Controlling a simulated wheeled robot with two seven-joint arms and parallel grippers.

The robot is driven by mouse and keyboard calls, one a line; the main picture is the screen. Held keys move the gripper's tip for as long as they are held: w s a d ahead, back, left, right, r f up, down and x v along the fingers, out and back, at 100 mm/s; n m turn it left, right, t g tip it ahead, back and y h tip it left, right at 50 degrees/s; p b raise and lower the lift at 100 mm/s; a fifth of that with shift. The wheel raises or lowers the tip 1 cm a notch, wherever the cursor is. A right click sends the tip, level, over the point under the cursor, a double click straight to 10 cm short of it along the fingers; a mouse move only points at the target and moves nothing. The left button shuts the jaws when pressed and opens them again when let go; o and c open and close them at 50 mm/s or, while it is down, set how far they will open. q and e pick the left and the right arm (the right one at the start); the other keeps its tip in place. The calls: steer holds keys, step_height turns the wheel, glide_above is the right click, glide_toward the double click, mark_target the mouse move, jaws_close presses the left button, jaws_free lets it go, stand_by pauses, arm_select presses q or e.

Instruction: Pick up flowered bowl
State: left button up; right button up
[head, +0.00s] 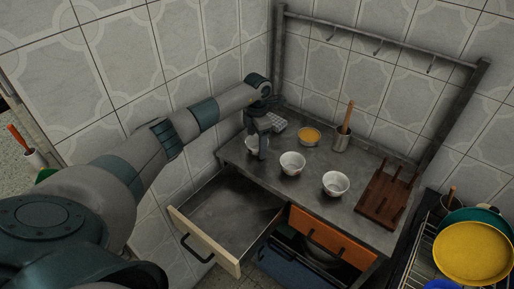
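Three small pale bowls stand in a row on the grey counter (238,154): a left bowl (251,145), a middle bowl (292,163) and a right bowl (336,184). Faint marks show on the bowls, but they are too small for me to tell which is flowered. My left gripper (262,152) points down at the left bowl and partly hides it. A dark finger stands in front of the bowl's right side. I cannot tell whether it touches the bowl or how far the fingers are apart. My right gripper is not in view.
An empty drawer (221,252) stands open below the counter's left part. Behind the bowls are a yellow-filled dish (309,136) and a steel tumbler (341,140) with a wooden utensil. A wooden rack (384,196) stands at right. A dish rack holds a yellow plate (473,254).

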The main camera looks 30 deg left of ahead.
mark_target(257, 136)
arm_select(q)
steer(key=shift+r, duration=0.1)
steer(key=shift+c, duration=0.5)
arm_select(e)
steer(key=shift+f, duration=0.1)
